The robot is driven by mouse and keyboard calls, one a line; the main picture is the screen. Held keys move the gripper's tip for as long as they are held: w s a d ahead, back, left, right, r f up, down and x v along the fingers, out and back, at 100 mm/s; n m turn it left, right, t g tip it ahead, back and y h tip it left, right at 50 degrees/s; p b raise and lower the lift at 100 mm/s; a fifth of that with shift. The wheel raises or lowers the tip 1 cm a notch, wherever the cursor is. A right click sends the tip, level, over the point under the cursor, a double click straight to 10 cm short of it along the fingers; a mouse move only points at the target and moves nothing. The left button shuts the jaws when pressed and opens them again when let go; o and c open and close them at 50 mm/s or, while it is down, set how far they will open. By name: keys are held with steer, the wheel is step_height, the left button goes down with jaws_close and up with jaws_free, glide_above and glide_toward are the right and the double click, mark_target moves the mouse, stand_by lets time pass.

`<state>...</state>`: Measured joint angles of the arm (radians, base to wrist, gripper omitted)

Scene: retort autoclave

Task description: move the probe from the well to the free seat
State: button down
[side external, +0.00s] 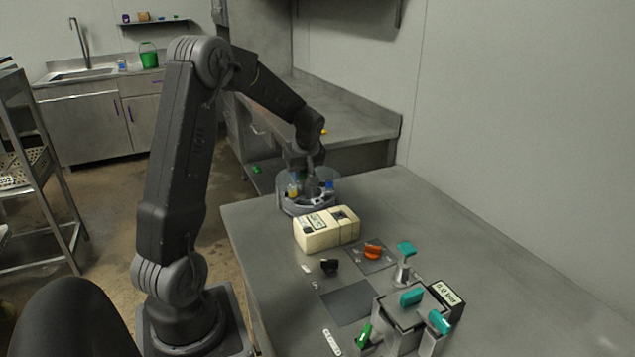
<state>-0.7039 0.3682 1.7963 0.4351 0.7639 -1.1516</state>
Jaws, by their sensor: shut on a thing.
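My gripper (312,187) is at the far end of the table, low over a round, clear-walled holder (292,208) with a grey base. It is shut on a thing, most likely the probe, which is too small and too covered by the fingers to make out. A yellow item (293,189) and a blue item (329,184) show in the holder beside the gripper. I cannot tell which seat is free or whether the held thing touches the holder. I cannot identify the well with certainty.
A cream box (326,229) stands just in front of the holder. Nearer are a black knob (329,267), an orange piece (373,251), a teal-topped post (405,256) and a metal block (400,318) with teal handles. The table's right side is clear; a wall stands behind.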

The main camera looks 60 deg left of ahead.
steer(key=shift+s+a+r, duration=0.25)
steer(key=shift+s+r, duration=0.05)
steer(key=shift+s, duration=0.15)
steer(key=m, duration=0.1)
steer(key=w+f+m+t, duration=0.1)
steer(key=m, duration=0.1)
steer(key=w+f+m, duration=0.1)
steer(key=shift+a+m+t, duration=0.35)
steer(key=shift+m+t, duration=0.05)
steer(key=w+a+f+m+t+h, duration=0.2)
steer(key=w+a+f+m+h, duration=0.3)
steer(key=m, duration=1.1)
steer(key=shift+w+f+m+h, duration=0.35)
steer(key=shift+w+m+h, duration=0.05)
steer(key=shift+w, duration=0.4)
steer(key=shift+a+f, duration=0.1)
steer(key=shift+f, duration=0.25)
steer(key=shift+f, duration=0.35)
